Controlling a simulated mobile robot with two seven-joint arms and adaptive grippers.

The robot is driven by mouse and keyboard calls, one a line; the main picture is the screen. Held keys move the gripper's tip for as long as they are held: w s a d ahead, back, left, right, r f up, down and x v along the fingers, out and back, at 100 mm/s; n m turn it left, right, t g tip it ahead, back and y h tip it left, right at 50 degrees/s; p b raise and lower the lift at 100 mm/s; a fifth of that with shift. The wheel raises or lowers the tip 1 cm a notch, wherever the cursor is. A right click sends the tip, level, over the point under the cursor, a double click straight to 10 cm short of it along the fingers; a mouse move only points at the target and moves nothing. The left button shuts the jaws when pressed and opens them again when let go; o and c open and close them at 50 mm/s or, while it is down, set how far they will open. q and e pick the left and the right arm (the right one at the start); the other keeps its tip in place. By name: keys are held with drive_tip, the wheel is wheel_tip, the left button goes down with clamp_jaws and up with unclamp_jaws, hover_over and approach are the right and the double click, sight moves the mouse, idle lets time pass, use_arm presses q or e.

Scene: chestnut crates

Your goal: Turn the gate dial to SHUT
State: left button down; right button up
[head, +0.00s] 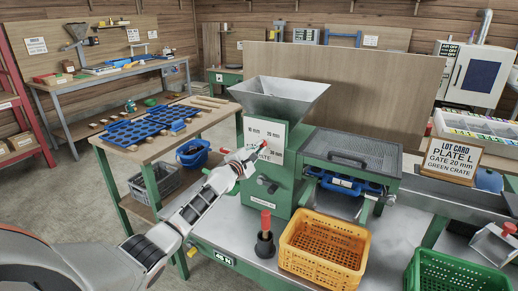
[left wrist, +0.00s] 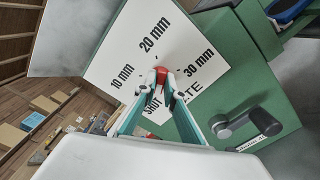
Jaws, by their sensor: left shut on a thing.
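The gate dial's white plate (head: 277,136) is on the front of the green machine under the hopper. In the left wrist view the plate (left wrist: 125,55) reads 10 mm, 20 mm, 30 mm and SHUT around a red knob (left wrist: 165,70). My left gripper (head: 246,160) is at the plate. In the left wrist view its fingers (left wrist: 161,80) are shut on the red knob, just above the SHUT mark. The fingers cover part of the knob, so I cannot tell which mark it points to. My right gripper is not in view.
A black crank (left wrist: 245,118) sticks out close to the right of the dial. The metal hopper (head: 280,98) is above. A yellow crate (head: 325,246), a green crate (head: 455,272) and a red-handled plunger (head: 265,240) stand below. A lot card (head: 453,162) reads GATE 20 mm.

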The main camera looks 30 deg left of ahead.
use_arm(q)
drive_tip(key=shift+a+r, duration=0.1)
drive_tip(key=shift+r, duration=0.35)
drive_tip(key=c, duration=2.1)
unclamp_jaws()
drive_tip(key=shift+c, duration=0.2)
drive_tip(key=shift+f, duration=0.15)
drive_tip(key=shift+w+f, duration=0.1)
drive_tip(key=shift+f, duration=0.05)
